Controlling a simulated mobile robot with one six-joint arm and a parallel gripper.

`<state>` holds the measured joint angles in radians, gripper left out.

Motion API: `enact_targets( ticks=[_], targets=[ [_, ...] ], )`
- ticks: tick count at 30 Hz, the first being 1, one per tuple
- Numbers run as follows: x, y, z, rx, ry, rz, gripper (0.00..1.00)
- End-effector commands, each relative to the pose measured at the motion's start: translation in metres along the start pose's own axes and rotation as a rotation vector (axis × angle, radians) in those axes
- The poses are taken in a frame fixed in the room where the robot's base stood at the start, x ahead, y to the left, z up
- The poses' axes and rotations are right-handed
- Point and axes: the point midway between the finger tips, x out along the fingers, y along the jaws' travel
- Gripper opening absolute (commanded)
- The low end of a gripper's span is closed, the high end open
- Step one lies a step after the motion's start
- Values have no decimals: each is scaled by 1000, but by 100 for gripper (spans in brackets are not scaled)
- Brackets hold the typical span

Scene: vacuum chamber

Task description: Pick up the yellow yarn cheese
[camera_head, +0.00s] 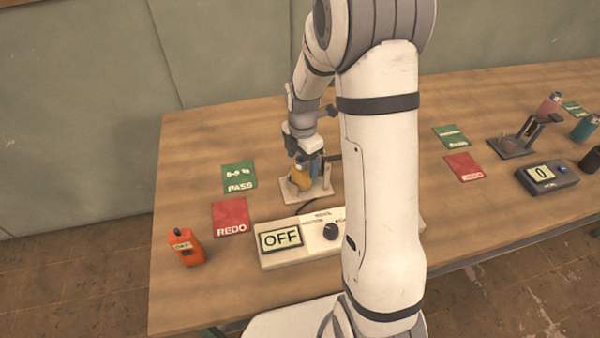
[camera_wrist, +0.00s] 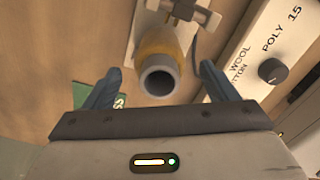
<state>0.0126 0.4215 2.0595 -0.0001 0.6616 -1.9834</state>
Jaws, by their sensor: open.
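The yellow yarn cheese (camera_wrist: 158,55) is a yellow-wound cylinder with a hollow grey core. In the wrist view its open core end faces my gripper, between and beyond the two blue fingers. In the head view the yarn cheese (camera_head: 301,178) stands at a small pale stand, partly hidden by my gripper. My gripper (camera_wrist: 160,90) is open, one finger to each side of the cheese with gaps visible. In the head view my gripper (camera_head: 306,158) is right at the cheese; whether it touches cannot be told there.
A white control box (camera_head: 285,243) reading OFF stands in front of the stand (camera_head: 292,192). Green PASS (camera_head: 239,176) and red REDO (camera_head: 231,217) cards lie to the left. An orange device (camera_head: 185,247) is at front left. A scale (camera_head: 546,178) reading 0 is at right.

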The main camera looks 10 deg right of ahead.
Motion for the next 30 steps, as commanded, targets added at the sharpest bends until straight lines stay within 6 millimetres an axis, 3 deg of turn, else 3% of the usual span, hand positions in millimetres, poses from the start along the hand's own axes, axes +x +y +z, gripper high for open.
enact_targets(
  ticks=[6, 13, 30],
  targets=[
    [23, 0, 0, 0, 0, -1, 79],
    [24, 0, 0, 1, -1, 1, 79],
    [24, 1, 0, 0, 0, 1, 34]
  ],
)
